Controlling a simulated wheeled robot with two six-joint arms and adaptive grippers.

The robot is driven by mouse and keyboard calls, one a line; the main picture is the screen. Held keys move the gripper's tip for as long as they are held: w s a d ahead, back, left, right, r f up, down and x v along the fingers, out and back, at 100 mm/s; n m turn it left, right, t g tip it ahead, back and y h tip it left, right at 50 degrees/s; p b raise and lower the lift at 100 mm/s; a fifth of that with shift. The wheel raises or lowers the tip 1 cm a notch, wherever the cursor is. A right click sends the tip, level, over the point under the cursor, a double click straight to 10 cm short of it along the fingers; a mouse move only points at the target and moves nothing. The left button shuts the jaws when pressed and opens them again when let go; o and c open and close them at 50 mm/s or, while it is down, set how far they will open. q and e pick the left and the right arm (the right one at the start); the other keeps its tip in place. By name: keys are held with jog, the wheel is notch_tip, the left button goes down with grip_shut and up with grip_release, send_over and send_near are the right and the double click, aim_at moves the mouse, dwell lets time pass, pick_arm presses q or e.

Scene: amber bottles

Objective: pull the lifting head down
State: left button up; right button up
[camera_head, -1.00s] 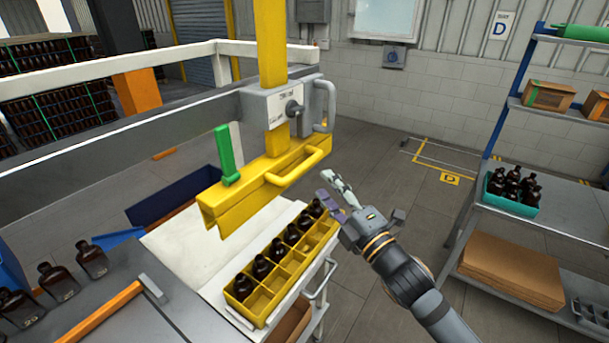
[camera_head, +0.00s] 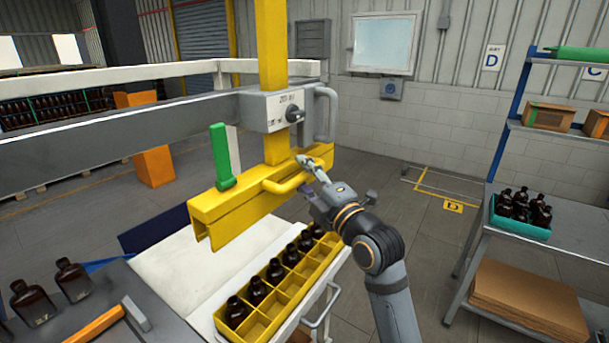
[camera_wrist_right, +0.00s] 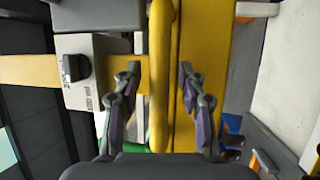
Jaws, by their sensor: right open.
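The yellow lifting head (camera_head: 235,207) hangs on a yellow vertical post (camera_head: 273,45), above the crate. It has a yellow bar handle (camera_head: 288,184) on its front and a green lever (camera_head: 221,158) standing on its left part. My right gripper (camera_head: 310,170) is at the right end of this handle. In the right wrist view my right gripper (camera_wrist_right: 157,80) is open, with the yellow handle (camera_wrist_right: 161,75) running between its two fingers. The fingers stand apart on both sides of it, and I see no clear contact. My left gripper is not in view.
A grey box with a knob (camera_head: 284,112) and a grey handle (camera_head: 327,113) sits above the head. Below stands a yellow crate (camera_head: 262,322) with a row of amber bottles. Loose bottles (camera_head: 72,280) stand at left. Shelves (camera_head: 497,230) are at right.

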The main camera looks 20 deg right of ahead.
grip_shut()
jog(key=shift+f, duration=0.15)
notch_tip(320, 180, down, 21)
jog(key=b, duration=1.9)
jog(key=shift+f, duration=0.1)
jog(key=shift+c, duration=0.6)
grip_release()
jog(key=shift+o, duration=0.6)
